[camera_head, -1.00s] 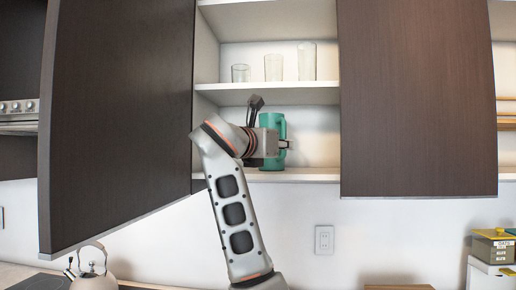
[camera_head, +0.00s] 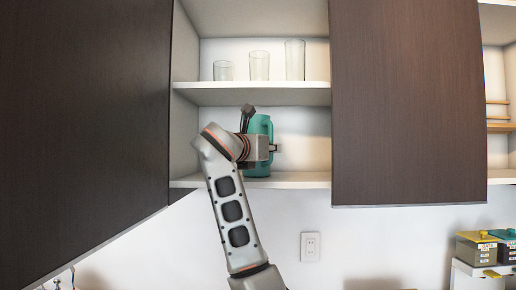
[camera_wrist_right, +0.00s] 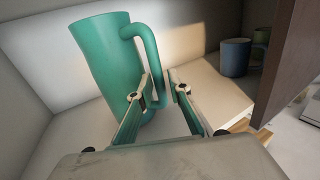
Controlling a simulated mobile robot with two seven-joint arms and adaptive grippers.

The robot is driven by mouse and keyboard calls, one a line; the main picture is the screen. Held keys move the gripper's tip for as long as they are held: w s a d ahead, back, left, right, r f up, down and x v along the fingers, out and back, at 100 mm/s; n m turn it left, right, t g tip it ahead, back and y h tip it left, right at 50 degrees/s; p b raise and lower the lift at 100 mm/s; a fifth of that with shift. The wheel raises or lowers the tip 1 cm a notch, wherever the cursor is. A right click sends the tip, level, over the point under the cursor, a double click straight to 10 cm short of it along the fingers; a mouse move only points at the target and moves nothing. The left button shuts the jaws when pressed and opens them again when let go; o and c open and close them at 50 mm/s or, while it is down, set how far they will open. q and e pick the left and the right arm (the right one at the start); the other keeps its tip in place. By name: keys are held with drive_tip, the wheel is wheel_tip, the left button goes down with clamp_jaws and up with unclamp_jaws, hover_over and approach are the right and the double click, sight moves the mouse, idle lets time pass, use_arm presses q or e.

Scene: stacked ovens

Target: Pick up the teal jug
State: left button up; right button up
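The teal jug (camera_head: 262,128) stands upright on the lower shelf of the open wall cabinet, partly hidden behind my right arm. In the right wrist view the jug (camera_wrist_right: 105,62) is large, with its handle on the right side. My right gripper (camera_wrist_right: 160,93) is open there, and the lower part of the handle shows between its two fingers. I cannot tell if the fingers touch it. In the head view my right gripper (camera_head: 274,148) is in front of the jug, small and partly hidden. My left gripper is not in view.
Several clear glasses (camera_head: 259,66) stand on the shelf (camera_head: 290,94) above. A dark open door (camera_head: 85,120) is at left and another dark door (camera_head: 407,105) at right. The wrist view shows a blue mug (camera_wrist_right: 235,58) right of the jug.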

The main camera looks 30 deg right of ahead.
drive_tip(key=shift+w+d, duration=0.25)
drive_tip(key=shift+d, duration=0.15)
drive_tip(key=shift+a, duration=0.1)
clamp_jaws()
drive_tip(key=shift+r, duration=0.1)
drive_tip(key=shift+r, duration=0.1)
